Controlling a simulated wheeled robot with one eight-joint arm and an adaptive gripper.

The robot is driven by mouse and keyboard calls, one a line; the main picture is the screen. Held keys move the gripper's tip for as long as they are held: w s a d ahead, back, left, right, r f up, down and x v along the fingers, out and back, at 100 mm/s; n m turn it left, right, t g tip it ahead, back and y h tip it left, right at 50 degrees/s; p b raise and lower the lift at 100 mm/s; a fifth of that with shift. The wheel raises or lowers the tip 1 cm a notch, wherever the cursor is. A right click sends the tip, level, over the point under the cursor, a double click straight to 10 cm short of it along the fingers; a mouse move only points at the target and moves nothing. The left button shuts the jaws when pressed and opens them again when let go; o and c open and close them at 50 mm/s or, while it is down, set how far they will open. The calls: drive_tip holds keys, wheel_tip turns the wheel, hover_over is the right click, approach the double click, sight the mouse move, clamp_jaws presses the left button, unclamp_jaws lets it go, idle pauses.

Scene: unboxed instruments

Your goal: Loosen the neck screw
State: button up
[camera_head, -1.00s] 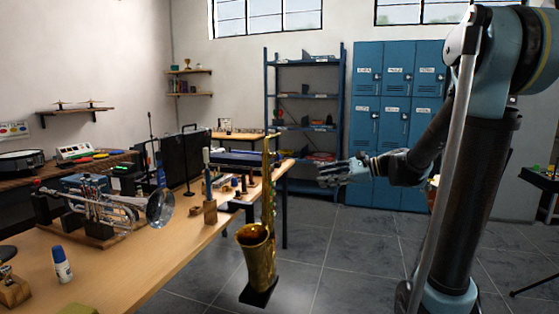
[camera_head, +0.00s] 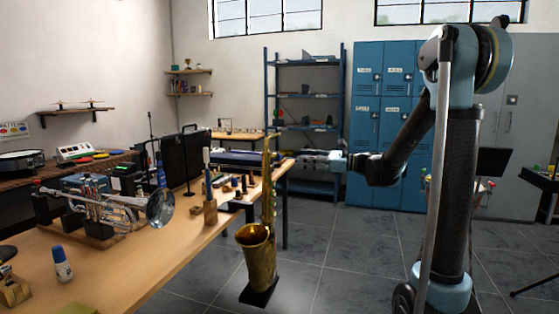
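The neck screw is too small to make out. My gripper (camera_head: 312,161) is at the end of my arm, to the right of the saxophone's upper end, pointing left towards it. A gap shows between the gripper and the saxophone in this view. The fingers are small and seen from the side, so I cannot tell whether they are open or shut.
A silver trumpet (camera_head: 115,206) rests on a wooden stand on the bench (camera_head: 150,265). Small tools stand in a wooden block (camera_head: 210,212). Blue lockers (camera_head: 380,123) and a shelf rack (camera_head: 306,90) are behind.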

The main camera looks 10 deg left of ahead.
sight(274, 156)
drive_tip(key=a, duration=1.1)
drive_tip(key=shift+w, duration=0.45)
drive_tip(key=shift+a, duration=0.1)
drive_tip(key=shift+c, duration=0.2)
clamp_jaws()
